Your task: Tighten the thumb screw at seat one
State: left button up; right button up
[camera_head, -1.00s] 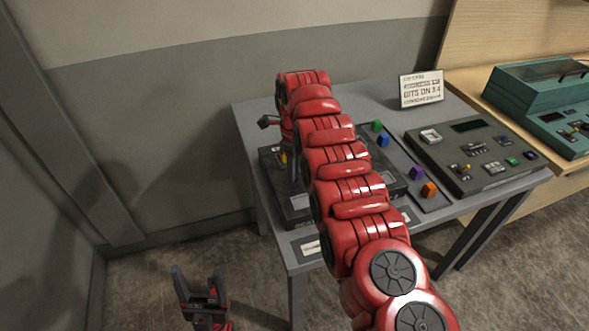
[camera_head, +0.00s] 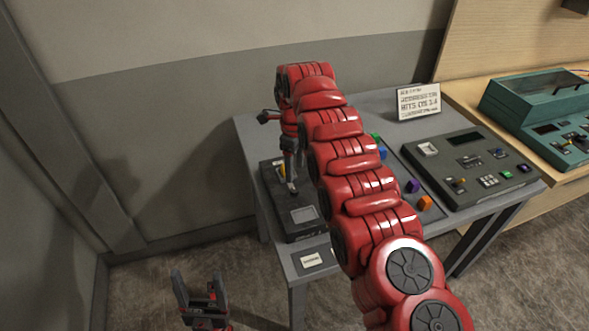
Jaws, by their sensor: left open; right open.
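A dark box-shaped console (camera_head: 296,232) with a small grey screen (camera_head: 304,214) sits at the left of the grey table. My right gripper (camera_head: 292,188) points down over this console's left part, with its tips close to the top. It is open, but its fingers show small and are partly hidden. A small yellow piece (camera_head: 282,171) shows beside it; I cannot tell whether it is the thumb screw. Seat one cannot be made out. My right arm covers much of the console's right side. My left gripper (camera_head: 198,284) is open and empty, low in front of the table's left side.
Green, blue, purple (camera_head: 413,186) and orange (camera_head: 425,202) blocks lie on a strip right of my arm. A second dark console (camera_head: 462,185) and a sign card (camera_head: 418,101) stand further right and back. A teal device (camera_head: 530,105) is on the wooden bench.

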notch_tip(320, 180, up, 11)
jog(key=p, duration=0.9)
jog(key=shift+f, duration=0.1)
